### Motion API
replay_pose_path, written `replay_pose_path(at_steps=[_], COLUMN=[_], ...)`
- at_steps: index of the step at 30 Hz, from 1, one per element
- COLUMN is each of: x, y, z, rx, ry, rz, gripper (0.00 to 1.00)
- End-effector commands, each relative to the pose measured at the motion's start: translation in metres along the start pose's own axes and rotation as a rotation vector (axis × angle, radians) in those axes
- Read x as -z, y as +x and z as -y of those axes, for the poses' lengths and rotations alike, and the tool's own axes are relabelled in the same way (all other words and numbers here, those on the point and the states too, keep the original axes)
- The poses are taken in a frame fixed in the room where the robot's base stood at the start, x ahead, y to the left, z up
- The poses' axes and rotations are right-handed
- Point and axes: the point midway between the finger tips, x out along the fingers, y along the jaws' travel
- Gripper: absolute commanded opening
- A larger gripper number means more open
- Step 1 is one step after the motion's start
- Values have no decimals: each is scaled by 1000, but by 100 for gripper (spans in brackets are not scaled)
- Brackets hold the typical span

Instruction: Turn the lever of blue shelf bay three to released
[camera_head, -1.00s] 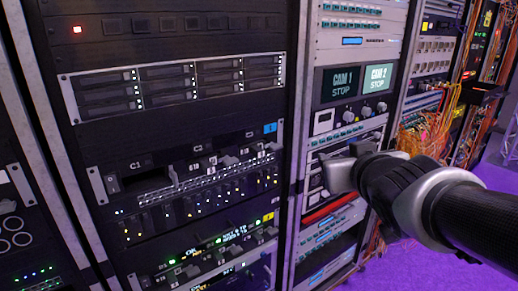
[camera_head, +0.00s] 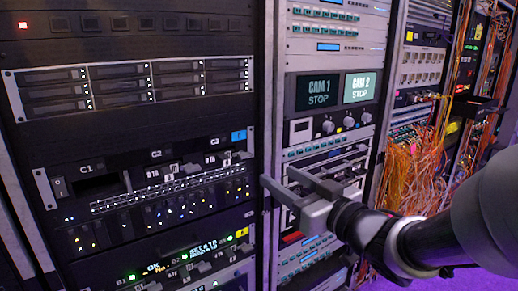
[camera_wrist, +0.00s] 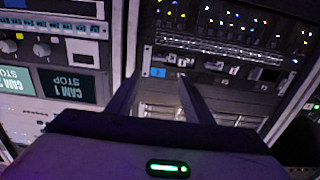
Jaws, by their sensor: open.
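The blue-tagged shelf, marked by a blue tag (camera_head: 238,136), is a dark rack unit with bays labelled C1, C2 and C3. Bay three is at its right end, where a small grey lever (camera_head: 241,155) shows; its exact setting is too small to tell. The blue tag also shows upside down in the wrist view (camera_wrist: 157,72). My gripper (camera_head: 277,176) is open and empty, in front of the rack post just right of the shelf. Its fingers point left, apart from the lever. In the wrist view the two fingers (camera_wrist: 160,90) frame the area beside the tag.
A similar shelf with a yellow tag (camera_head: 243,232) sits below. A silver drive unit (camera_head: 130,82) is above. A metal rack post (camera_head: 268,90) stands right of the shelf. Two monitors (camera_head: 340,90) and orange cables (camera_head: 425,155) are farther right. Room in front of the rack looks clear.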

Motion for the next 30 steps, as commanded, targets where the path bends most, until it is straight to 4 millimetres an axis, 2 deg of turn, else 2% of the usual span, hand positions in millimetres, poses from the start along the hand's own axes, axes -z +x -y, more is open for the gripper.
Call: replay_pose_path(at_steps=[1,5,7,18,24,30], x=[8,7,-2,-1,0,0], y=[8,25,39,115,136,141], z=[0,0,0,0,-1,-1], rx=[3,2,2,0,-2,-3], ry=[6,5,-2,-2,-1,-1], rz=[5,6,1,-1,0,0], gripper=[47,47,47,47,47,47])
